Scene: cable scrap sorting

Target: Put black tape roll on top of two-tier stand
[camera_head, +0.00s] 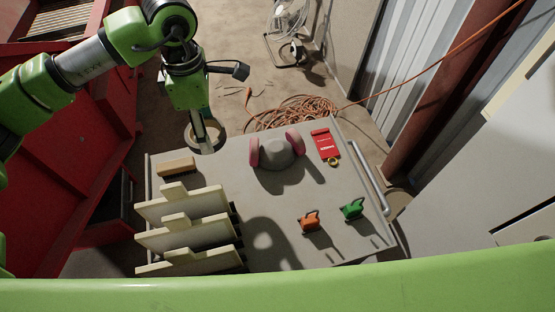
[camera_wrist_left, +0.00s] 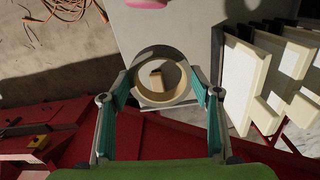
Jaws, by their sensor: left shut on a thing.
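My left gripper (camera_head: 205,128) is shut on a ring-shaped tape roll (camera_head: 192,137) above the far left corner of the grey table. In the left wrist view the roll (camera_wrist_left: 163,99) sits between the two fingers, its open hole facing the camera. A small wooden brush shows through the hole. I cannot identify a two-tier stand with certainty; cream stepped boards (camera_head: 185,205) stand in a row at the table's near left. My right gripper is not in view.
The grey table (camera_head: 350,205) carries the wooden brush (camera_head: 176,166), a grey respirator with pink filters (camera_head: 277,152), a red tag-like item (camera_head: 325,145), and orange (camera_head: 310,221) and green (camera_head: 352,208) small items. An orange cable coil (camera_head: 295,112) lies on the floor behind. The table's middle has free room.

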